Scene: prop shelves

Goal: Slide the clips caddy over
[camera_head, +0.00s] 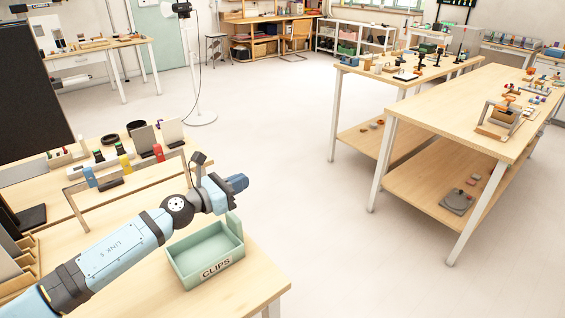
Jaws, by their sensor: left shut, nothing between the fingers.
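The clips caddy (207,270) is a pale green open tray with a white "CLIPS" label on its front wall. It stands on the near wooden table (262,277), close to the table's right end. It looks empty inside, though my arm hides part of its left and back side. My left arm comes in from the lower left and reaches over the back of the caddy. My left gripper (238,183) is shut and empty, just above or behind the caddy's back right corner. I cannot tell whether it touches the caddy. My right gripper is not in view.
A low raised shelf (125,183) with clamps in several colours stands behind my arm. A wooden divided organiser (18,265) and a dark monitor (35,85) are at the left. The table's right edge is close to the caddy, with open floor beyond.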

